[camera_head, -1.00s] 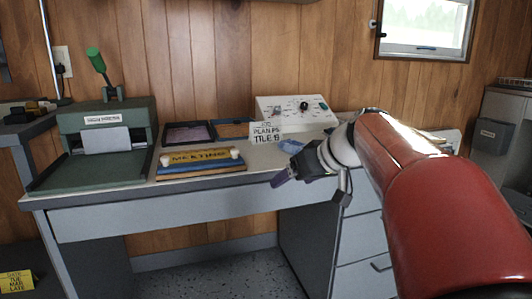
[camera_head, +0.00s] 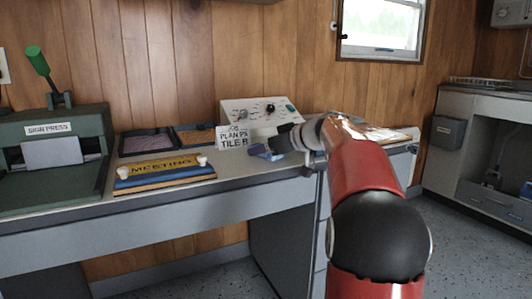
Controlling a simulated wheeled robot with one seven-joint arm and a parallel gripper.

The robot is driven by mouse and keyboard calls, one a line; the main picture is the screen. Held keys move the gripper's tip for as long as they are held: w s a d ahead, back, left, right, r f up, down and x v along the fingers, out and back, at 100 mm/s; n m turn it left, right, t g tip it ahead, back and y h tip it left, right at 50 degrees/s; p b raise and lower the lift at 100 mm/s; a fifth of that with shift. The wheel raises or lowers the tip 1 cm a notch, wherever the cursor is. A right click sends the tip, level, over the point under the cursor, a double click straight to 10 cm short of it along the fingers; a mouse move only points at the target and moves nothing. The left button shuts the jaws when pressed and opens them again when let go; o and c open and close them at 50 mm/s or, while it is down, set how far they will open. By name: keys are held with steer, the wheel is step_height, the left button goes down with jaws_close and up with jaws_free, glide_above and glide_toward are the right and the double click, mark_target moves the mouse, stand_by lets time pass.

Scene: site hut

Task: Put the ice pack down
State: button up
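My gripper (camera_head: 275,148) is small in the view, over the desk just right of the white sign with lettering. A small blue piece (camera_head: 258,150) shows at its tip, close to the desk top. I cannot tell whether this is the ice pack, whether it rests on the desk, or whether the fingers hold it. The fingers are too small and overlapped to show open or shut. My red arm hides part of the desk behind it.
The desk (camera_head: 200,189) carries a green sign press (camera_head: 50,150), a yellow and blue MEETING sign (camera_head: 165,172), shallow trays (camera_head: 150,143), a lettered white sign (camera_head: 233,139) and a white control box (camera_head: 262,112). A little bare desk shows before the lettered sign.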

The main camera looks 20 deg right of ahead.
steer(key=shift+w+a+f, duration=0.15)
steer(key=shift+w, duration=0.2)
steer(key=shift+c, duration=0.2)
steer(key=c, duration=1.2)
